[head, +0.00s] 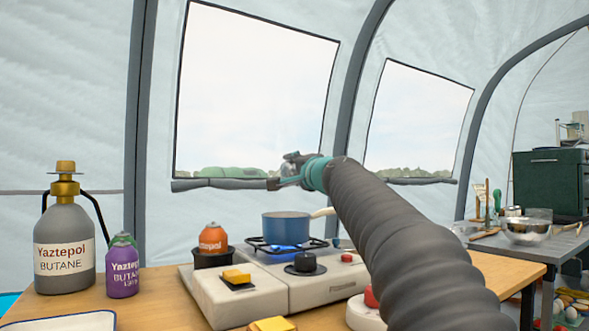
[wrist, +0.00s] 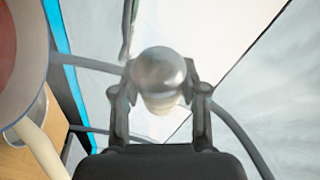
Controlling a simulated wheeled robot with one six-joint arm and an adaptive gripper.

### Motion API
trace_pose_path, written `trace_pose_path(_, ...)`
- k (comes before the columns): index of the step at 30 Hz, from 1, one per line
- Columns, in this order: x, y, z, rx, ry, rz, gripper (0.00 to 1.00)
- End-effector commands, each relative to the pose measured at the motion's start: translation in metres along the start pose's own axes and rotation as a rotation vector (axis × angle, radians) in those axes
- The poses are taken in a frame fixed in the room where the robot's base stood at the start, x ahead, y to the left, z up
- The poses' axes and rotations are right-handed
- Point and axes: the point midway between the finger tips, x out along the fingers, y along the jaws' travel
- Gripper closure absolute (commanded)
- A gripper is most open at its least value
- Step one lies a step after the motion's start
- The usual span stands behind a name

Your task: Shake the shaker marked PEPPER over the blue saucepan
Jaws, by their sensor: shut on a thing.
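The blue saucepan (head: 286,229) with its cream handle (head: 323,212) stands on the lit burner. In the wrist view its round opening with reddish contents (wrist: 17,45) shows at the left edge, with the handle (wrist: 40,150) below. My gripper (head: 289,172) is raised above the saucepan, well clear of its rim. In the wrist view my gripper (wrist: 160,82) is shut on a shaker (wrist: 159,72) with a rounded metal cap and a pale body. Its marking is not readable, and in the head view it is small and partly hidden by the gripper.
The stove (head: 320,286) sits on a wooden table. An orange canister (head: 213,239), a purple bottle (head: 122,268) and a large grey butane bottle (head: 65,240) stand left of the saucepan. The air around the gripper is clear.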

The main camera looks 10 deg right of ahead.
Motion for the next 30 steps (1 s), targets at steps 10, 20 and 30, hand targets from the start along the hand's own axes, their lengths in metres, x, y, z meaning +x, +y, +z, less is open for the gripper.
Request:
trace_pose_path(10,-0.0005,0.0019,0.0011,-0.136,0.0,-0.056,0.94)
trace_pose_path(20,-0.0011,0.0032,0.0015,-0.273,0.003,-0.113,0.94)
trace_pose_path(30,-0.0014,0.0036,0.0026,-0.369,0.002,-0.151,0.94)
